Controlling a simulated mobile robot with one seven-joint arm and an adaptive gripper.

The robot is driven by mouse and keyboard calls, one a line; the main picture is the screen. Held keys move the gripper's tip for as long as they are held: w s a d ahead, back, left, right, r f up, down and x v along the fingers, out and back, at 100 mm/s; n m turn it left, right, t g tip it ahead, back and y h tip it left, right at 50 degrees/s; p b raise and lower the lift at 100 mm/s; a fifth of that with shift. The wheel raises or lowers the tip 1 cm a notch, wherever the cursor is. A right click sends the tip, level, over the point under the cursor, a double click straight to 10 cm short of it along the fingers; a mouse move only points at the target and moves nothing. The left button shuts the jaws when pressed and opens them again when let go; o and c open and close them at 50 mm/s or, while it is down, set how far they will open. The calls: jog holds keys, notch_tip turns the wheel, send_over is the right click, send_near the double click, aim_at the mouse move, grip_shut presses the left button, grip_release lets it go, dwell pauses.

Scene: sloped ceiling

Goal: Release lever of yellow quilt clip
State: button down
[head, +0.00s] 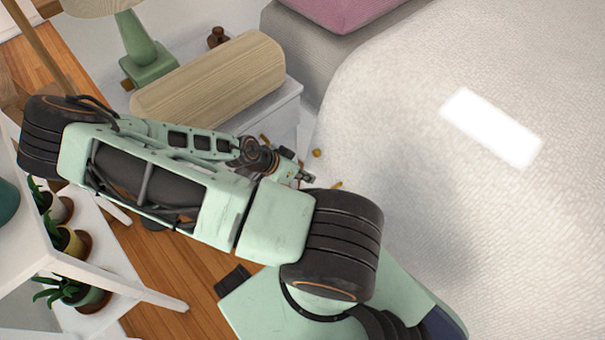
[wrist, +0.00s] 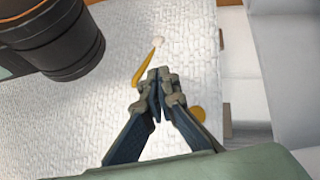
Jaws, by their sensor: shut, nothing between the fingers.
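Yellow parts of the quilt clip show at the bed's edge. In the wrist view a slim yellow lever (wrist: 145,66) lies over the white quilt (wrist: 110,85), with a pale round tip above its upper end. A rounder yellow piece (wrist: 198,112) shows partly behind my right finger. My gripper (wrist: 158,76) is shut and empty, its tips just right of the lever's lower end; I cannot tell whether they touch. In the head view my gripper (head: 309,178) is small beside the bed's edge, with yellow bits (head: 317,153) near it. My arm hides part of that area.
A white nightstand (head: 287,112) beside the bed holds a wood-grained rounded box (head: 210,78), a green lamp (head: 147,55) and a small brown object (head: 217,37). A white shelf with potted plants (head: 72,242) stands at left. The quilt (head: 510,220) is mostly bare.

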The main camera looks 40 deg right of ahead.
jog(key=shift+v, duration=1.4)
